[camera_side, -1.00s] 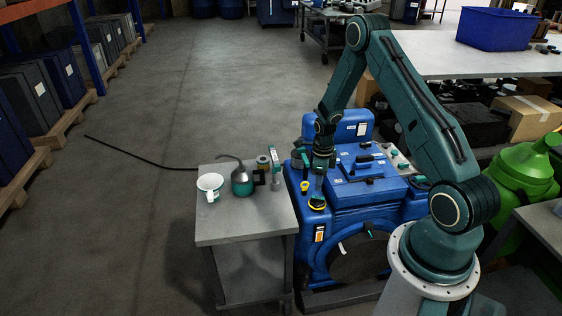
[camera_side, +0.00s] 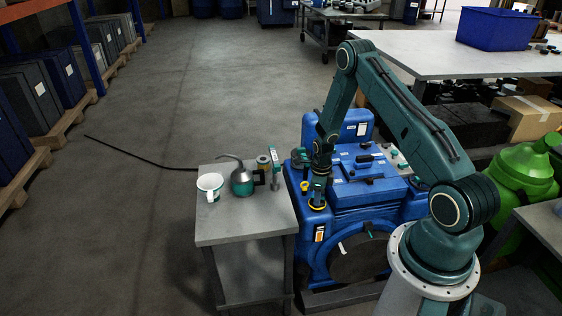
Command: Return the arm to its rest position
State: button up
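My arm bends over the blue engine (camera_side: 352,192), and my gripper (camera_side: 318,192) points down at its front left corner. The fingertips are at a small yellow and dark fitting (camera_side: 317,204) on top of that corner. The gripper covers part of the fitting. At this size I cannot tell whether the fingers are open or shut, or whether they touch the fitting.
Left of the engine stands a grey side table (camera_side: 240,228) with a white mug (camera_side: 210,186), an oil can (camera_side: 242,183) and small tools. A workbench (camera_side: 450,55) with a blue bin (camera_side: 496,29) is behind my arm. The floor at left is mostly clear.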

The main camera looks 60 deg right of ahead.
jog(key=shift+c, duration=0.5)
grip_shut()
jog(key=shift+r, duration=0.2)
jog(key=shift+r, duration=0.3)
jog(key=shift+r, duration=0.55)
jog(key=shift+r, duration=1.4)
